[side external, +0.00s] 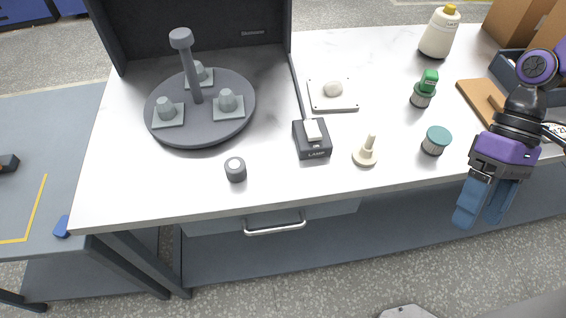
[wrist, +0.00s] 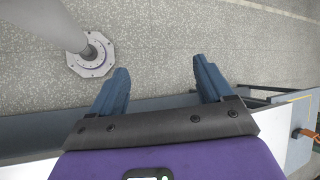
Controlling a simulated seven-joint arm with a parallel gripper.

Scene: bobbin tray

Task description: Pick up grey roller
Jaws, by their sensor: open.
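The grey roller (side external: 236,170) is a short dark grey cylinder with a light round centre on top. It stands upright on the white tabletop near the front edge, left of the middle, in the side external view. My gripper (side external: 478,216) is at the far right, in front of the table's front edge, far from the roller. Its two blue fingers point down, apart and empty. The wrist view shows the fingers (wrist: 160,66) spread over the floor, and the roller is not in that view.
A lamp switch box (side external: 312,139), a cream peg (side external: 366,153) and a teal-topped spool (side external: 435,141) stand between roller and gripper. A round grey carousel (side external: 170,130) with a post and several grey pieces is behind the roller. The tabletop around the roller is clear.

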